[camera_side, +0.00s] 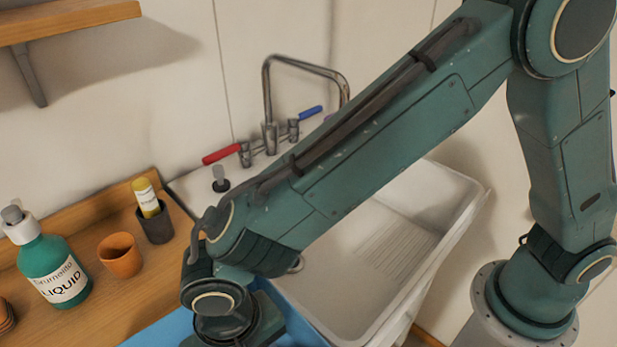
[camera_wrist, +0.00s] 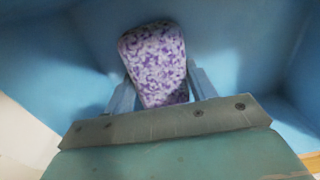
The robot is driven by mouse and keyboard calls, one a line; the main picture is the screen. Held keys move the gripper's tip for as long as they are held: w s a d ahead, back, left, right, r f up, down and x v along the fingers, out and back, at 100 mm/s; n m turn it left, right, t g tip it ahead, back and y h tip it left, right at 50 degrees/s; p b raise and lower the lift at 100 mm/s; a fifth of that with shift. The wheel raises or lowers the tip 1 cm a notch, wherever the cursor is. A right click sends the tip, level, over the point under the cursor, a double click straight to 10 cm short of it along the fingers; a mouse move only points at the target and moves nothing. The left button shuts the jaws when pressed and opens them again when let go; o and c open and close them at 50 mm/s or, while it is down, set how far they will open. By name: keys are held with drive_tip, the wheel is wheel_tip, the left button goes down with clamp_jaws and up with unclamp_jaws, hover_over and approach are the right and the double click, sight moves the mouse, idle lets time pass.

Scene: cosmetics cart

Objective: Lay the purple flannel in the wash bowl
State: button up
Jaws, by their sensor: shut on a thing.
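The purple flannel (camera_wrist: 155,60) is a rounded, purple-and-white speckled piece in the wrist view. My gripper (camera_wrist: 160,76) is shut on it, one finger on each side. Both are over or inside a blue basin (camera_wrist: 60,60), which looks like the wash bowl; its floor and walls surround the flannel. I cannot tell whether the flannel touches the floor. In the side view the blue basin (camera_side: 164,334) shows only in part at the bottom edge. My wrist covers it there, and the fingers and flannel are hidden.
A white sink (camera_side: 345,285) with a ribbed drainer lies right of the basin. A tap (camera_side: 268,105) with red and blue levers stands behind. A green liquid bottle (camera_side: 55,265), an orange cup (camera_side: 120,256) and a dark pot (camera_side: 155,226) holding a yellow tube stand on the wooden counter.

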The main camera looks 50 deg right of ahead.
drive_tip(key=shift+f, duration=0.1)
drive_tip(key=o, duration=1)
drive_tip(key=shift+c, duration=0.2)
wheel_tip(320, 180, up, 12)
idle(0.7)
